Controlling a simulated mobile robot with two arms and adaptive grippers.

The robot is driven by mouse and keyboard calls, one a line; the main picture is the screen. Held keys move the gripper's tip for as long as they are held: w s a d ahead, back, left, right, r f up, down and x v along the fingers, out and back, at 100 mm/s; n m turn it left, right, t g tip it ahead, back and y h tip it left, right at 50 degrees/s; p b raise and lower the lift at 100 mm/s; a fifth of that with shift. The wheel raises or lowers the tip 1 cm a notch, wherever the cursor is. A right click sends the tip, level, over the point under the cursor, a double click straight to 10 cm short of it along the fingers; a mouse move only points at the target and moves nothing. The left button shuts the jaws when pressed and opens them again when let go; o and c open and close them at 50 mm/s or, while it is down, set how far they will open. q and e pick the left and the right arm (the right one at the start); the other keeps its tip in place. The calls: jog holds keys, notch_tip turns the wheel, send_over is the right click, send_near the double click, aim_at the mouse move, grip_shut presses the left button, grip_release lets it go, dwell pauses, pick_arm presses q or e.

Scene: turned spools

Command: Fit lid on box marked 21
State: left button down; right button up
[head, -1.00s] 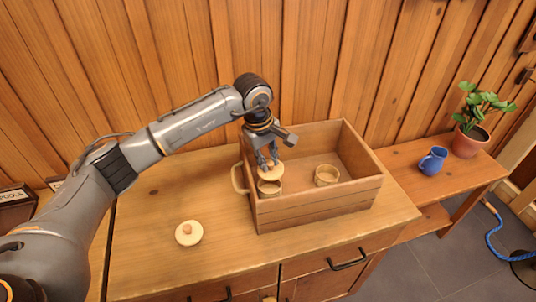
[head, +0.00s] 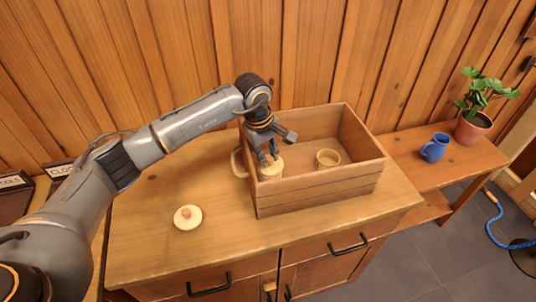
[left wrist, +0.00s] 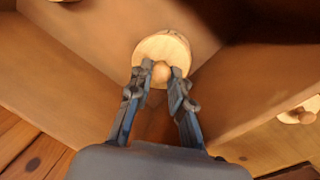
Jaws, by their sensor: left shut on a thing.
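A pale round wooden lid (left wrist: 165,46) with a knob is in my left gripper (head: 268,158), which is shut on the knob (left wrist: 161,72). The lid lies on or just over a small round wooden box (head: 270,175) at the left end of the wooden crate, with no clear gap between them. The lid covers that box's mouth. A second round box (head: 328,158) stands open in the crate to the right. Another lid with an orange-brown knob (head: 188,217) lies on the counter at left. I cannot read a number on either box. My right gripper is not in view.
The open crate (head: 322,190) has walls close around the gripper and a handle at its left end. The counter (head: 160,255) is clear at front left. A blue mug (head: 434,148) and a potted plant (head: 474,125) stand on the lower bench at right.

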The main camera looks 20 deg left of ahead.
pick_arm(q)
jog(key=shift+s+a, duration=0.15)
jog(key=shift+s, duration=0.1)
dwell(0.5)
jog(key=shift+b, duration=0.3)
jog(key=shift+f+b, duration=0.15)
jog(key=shift+b, duration=0.15)
dwell(0.4)
jog(key=c, duration=0.8)
grip_release()
jog(key=shift+o, duration=0.2)
jog(key=shift+r, duration=0.2)
jog(key=shift+r, duration=0.55)
